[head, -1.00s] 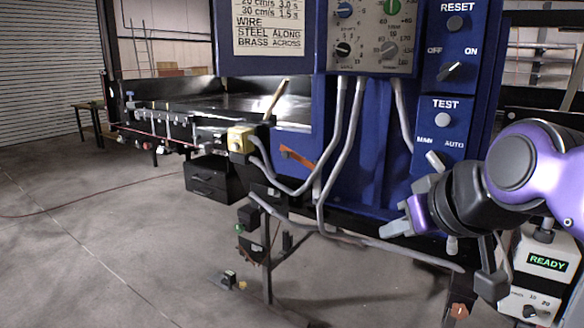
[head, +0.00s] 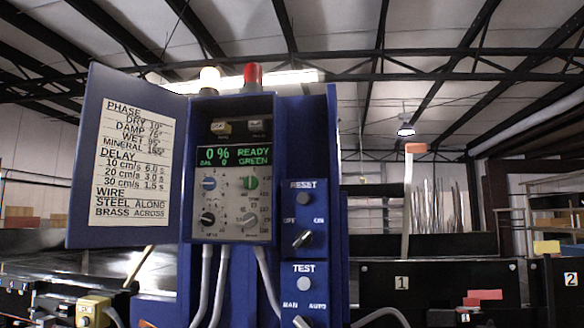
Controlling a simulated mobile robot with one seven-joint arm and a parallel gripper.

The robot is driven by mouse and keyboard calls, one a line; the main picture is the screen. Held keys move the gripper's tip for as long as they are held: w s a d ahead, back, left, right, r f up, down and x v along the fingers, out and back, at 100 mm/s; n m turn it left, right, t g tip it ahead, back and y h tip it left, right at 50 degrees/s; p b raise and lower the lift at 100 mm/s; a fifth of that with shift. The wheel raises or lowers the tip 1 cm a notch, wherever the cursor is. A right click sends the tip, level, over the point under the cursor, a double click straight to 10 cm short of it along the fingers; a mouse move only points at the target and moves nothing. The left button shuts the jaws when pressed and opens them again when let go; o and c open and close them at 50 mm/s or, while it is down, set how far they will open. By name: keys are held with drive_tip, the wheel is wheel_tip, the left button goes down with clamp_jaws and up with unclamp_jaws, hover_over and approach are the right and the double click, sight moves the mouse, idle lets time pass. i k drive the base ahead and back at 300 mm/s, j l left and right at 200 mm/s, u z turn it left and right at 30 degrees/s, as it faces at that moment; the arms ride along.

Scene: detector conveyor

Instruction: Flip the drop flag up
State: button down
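A pale upright post (head: 407,205) with an orange top (head: 415,148) stands to the right of the blue control cabinet (head: 340,130). I cannot tell whether this is the drop flag; no part is labelled so. A small bit of orange (head: 146,323) shows at the bottom edge, mostly cut off. The cabinet's display (head: 235,155) reads 0 % and READY GREEN. A red lamp (head: 253,75) and a pale, bright lamp (head: 209,79) stand on top. My gripper is outside this view.
The cabinet's door (head: 80,165) stands open to the left with a printed chart (head: 132,160). Dark bins numbered 1 (head: 375,290) and 2 (head: 565,300) stand at the right. A yellow box (head: 93,310) sits at the lower left by the dark conveyor bed (head: 60,262).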

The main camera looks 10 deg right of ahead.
sight(411, 148)
drive_tip(key=i+z, duration=0.1)
drive_tip(key=z, duration=0.9)
